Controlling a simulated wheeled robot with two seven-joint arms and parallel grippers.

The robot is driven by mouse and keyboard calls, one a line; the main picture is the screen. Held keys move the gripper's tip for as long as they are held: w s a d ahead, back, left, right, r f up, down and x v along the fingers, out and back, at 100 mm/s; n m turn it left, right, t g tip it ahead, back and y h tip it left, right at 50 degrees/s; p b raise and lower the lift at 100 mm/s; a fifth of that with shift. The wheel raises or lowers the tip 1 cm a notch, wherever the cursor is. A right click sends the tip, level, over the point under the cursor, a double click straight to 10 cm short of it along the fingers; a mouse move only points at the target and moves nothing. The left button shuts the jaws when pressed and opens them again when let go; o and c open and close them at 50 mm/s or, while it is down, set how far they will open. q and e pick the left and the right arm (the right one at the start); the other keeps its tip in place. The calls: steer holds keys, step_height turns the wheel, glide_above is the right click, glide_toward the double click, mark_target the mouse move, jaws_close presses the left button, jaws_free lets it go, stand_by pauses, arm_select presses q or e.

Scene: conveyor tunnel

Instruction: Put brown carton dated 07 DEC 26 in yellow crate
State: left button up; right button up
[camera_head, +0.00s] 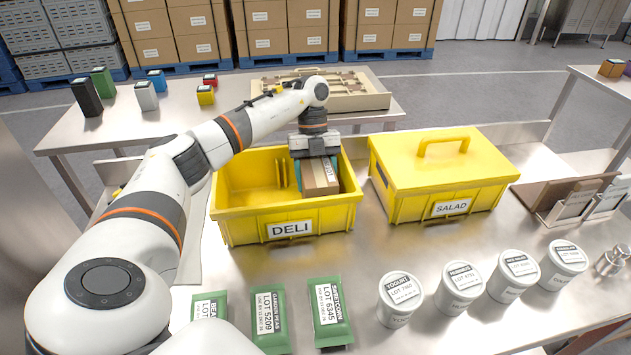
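A brown carton (318,185) with a white label is inside the open yellow crate (291,230) labelled DELI, in its right half. The date on the carton is too small to read. My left gripper (317,167) reaches down into the crate from above, with its teal fingers on either side of the carton, and appears shut on it. I cannot tell whether the carton touches the crate floor. A second yellow crate (440,206), labelled SALAD, has its handled lid on. My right gripper is not in view.
Green packets (331,312) and white tubs (399,298) line the front of the steel table. A card holder (572,200) stands at the right. A back table (130,122) holds small coloured cartons and a beige tray (345,98).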

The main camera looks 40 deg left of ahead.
arm_select(q)
steer(key=shift+f, duration=0.95)
steer(key=o, duration=1.2)
steer(key=shift+f, duration=0.1)
steer(key=b+v, duration=0.1)
steer(key=v, duration=0.6)
steer(key=shift+r, duration=0.2)
steer(key=shift+p+v, duration=0.75)
steer(key=shift+v, duration=1.65)
